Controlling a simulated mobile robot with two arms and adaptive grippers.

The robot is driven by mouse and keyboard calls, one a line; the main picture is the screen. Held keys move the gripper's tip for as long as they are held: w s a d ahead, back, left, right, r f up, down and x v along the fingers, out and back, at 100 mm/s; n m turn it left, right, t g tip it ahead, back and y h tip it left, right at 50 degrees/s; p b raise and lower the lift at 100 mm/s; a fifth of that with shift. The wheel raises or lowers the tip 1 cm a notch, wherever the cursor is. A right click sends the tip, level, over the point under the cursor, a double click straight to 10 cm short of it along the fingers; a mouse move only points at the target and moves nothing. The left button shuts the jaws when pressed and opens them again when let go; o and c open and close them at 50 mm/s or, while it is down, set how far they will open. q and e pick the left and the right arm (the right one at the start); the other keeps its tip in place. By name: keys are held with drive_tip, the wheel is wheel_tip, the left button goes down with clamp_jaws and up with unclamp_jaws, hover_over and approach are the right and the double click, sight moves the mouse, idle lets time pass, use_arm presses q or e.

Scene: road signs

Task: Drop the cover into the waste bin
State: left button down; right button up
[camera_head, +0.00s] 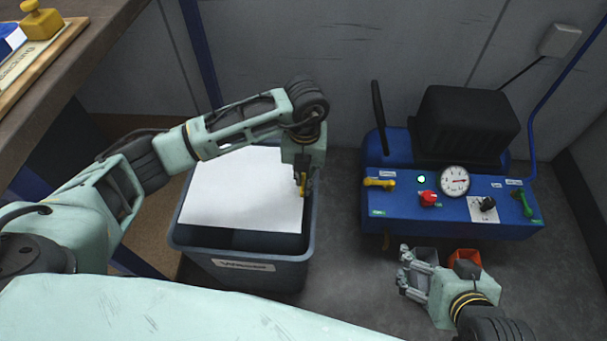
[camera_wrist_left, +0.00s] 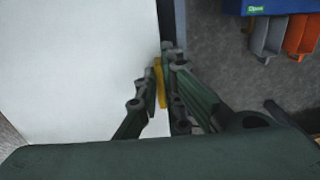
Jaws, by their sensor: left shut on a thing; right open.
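The cover, a flat white sheet (camera_head: 240,192), lies across the mouth of the dark grey waste bin (camera_head: 209,257) in the head view. It also fills the left of the left wrist view (camera_wrist_left: 75,70). Whether it is inside the rim or just above it, I cannot tell. My left gripper (camera_head: 303,184) points down over the bin's right side. It is shut on a narrow yellow piece at the cover's right edge, seen between the fingers in the left wrist view (camera_wrist_left: 160,84). My right gripper (camera_head: 404,271) is open and empty, right of the bin.
A blue machine (camera_head: 400,213) with a gauge, knobs and a black box on top stands at the right. Grey and orange trays (camera_head: 466,257) are below it, near my right gripper. A wooden bench (camera_head: 75,65) is at the upper left. Grey floor shows between bin and machine.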

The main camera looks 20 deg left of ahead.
use_arm(q)
drive_tip(key=shift+f, duration=0.1)
drive_tip(key=c, duration=1.8)
unclamp_jaws()
drive_tip(key=o, duration=0.8)
